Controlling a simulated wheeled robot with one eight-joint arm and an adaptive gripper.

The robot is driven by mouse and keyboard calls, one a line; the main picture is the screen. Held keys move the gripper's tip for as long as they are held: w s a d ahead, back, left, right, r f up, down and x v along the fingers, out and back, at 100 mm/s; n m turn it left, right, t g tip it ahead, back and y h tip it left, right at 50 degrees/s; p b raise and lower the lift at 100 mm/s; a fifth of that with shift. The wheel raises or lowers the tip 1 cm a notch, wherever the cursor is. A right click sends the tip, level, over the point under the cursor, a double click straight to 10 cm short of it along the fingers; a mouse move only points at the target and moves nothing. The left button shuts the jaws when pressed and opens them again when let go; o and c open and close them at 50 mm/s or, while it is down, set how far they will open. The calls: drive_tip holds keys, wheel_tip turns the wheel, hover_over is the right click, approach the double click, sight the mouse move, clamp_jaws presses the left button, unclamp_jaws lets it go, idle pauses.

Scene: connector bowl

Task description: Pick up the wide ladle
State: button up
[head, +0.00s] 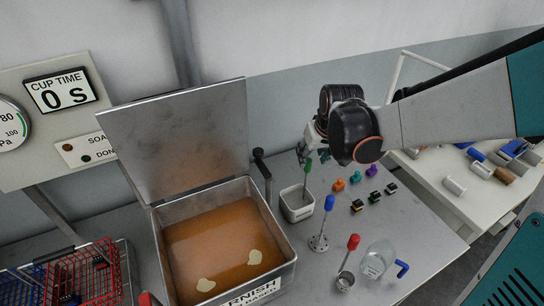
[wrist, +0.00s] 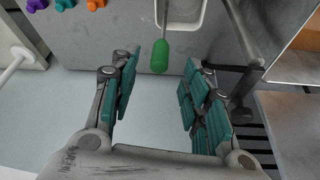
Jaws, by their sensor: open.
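Three long-handled tools stand on the metal bench. One has a green handle (head: 308,165) and stands in a white container (head: 297,205), its lower end hidden. One has a blue handle (head: 329,203) and a wide perforated foot. One has a red handle (head: 352,242) and a small metal cup (head: 345,281). I cannot tell for sure which is the wide ladle. My gripper (head: 306,148) is open and empty near the green handle. In the wrist view the green handle's end (wrist: 160,57) shows between the tips of the open fingers (wrist: 163,70), with no clear contact.
An open-lidded tank (head: 282,276) of brown liquid stands left of the container, with a dark post (head: 262,175) between them. Small coloured connectors (head: 355,178), a glass jar (head: 376,262) and a blue bent piece (head: 402,269) lie right. A red basket (head: 85,278) is far left.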

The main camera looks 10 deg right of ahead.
sight(310, 161)
drive_tip(key=shift+b+x, duration=0.95)
drive_tip(key=shift+x, duration=2.1)
drive_tip(key=shift+r, duration=0.1)
clamp_jaws()
